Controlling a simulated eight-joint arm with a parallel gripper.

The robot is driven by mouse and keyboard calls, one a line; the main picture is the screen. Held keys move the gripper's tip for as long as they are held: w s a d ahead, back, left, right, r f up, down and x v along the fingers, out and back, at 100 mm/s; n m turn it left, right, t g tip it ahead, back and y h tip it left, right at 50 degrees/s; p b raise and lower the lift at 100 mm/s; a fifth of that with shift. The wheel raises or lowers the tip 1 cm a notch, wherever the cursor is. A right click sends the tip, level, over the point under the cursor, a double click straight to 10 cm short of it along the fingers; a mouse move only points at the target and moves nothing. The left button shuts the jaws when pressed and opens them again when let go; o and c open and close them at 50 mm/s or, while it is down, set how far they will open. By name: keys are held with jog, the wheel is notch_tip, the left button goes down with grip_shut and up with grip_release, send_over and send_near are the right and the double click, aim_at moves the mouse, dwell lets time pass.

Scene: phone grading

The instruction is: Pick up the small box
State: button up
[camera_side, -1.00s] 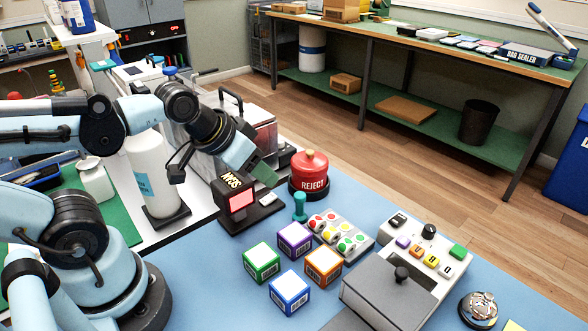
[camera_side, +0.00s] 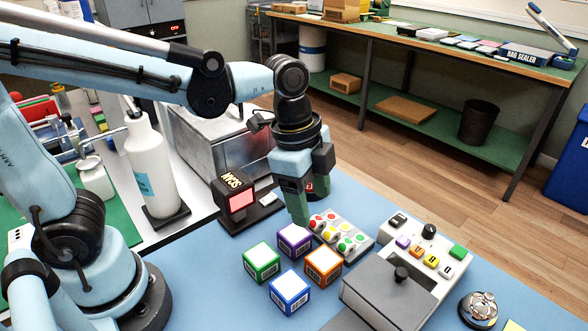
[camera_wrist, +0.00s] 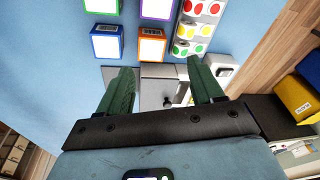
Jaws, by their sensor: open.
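Several small boxes with white tops and barcodes stand upright on the blue mat: a green box (camera_side: 261,261), a purple box (camera_side: 294,240), an orange box (camera_side: 322,266) and a blue box (camera_side: 290,293). My gripper (camera_side: 311,195) is open and empty, fingers down, above and behind the purple box in the side view. In the wrist view the fingers (camera_wrist: 162,85) are apart, and the blue box (camera_wrist: 106,43) and orange box (camera_wrist: 151,44) lie beyond them. The green box (camera_wrist: 101,5) and purple box (camera_wrist: 157,8) are cut by the top edge.
A panel of coloured dots (camera_side: 342,235) is right of the purple box. A grey lidded case (camera_side: 385,290) and button console (camera_side: 428,250) stand at right, near a bell (camera_side: 479,308). A scanner (camera_side: 236,198) stands at left. The red reject button is mostly hidden behind my gripper.

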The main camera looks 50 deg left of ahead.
aim_at(324, 258)
jog(key=d+f+m, duration=0.1)
jog(key=f, duration=0.1)
jog(key=d+f+m+g, duration=0.1)
jog(key=f, duration=0.2)
jog(key=d+f+m, duration=0.1)
jog(key=d+f, duration=0.1)
jog(key=shift+f+m+g, duration=0.2)
jog(key=shift+m+g, duration=0.1)
jog(key=shift+m, duration=0.1)
jog(key=shift+w+a+f, duration=0.1)
jog(key=shift+f, duration=0.85)
jog(key=shift+w+a+f, duration=0.1)
jog(key=shift+f, duration=0.85)
jog(key=shift+d+f, duration=0.1)
jog(key=shift+f, duration=0.75)
jog(key=shift+c, duration=0.3)
jog(key=c, duration=0.7)
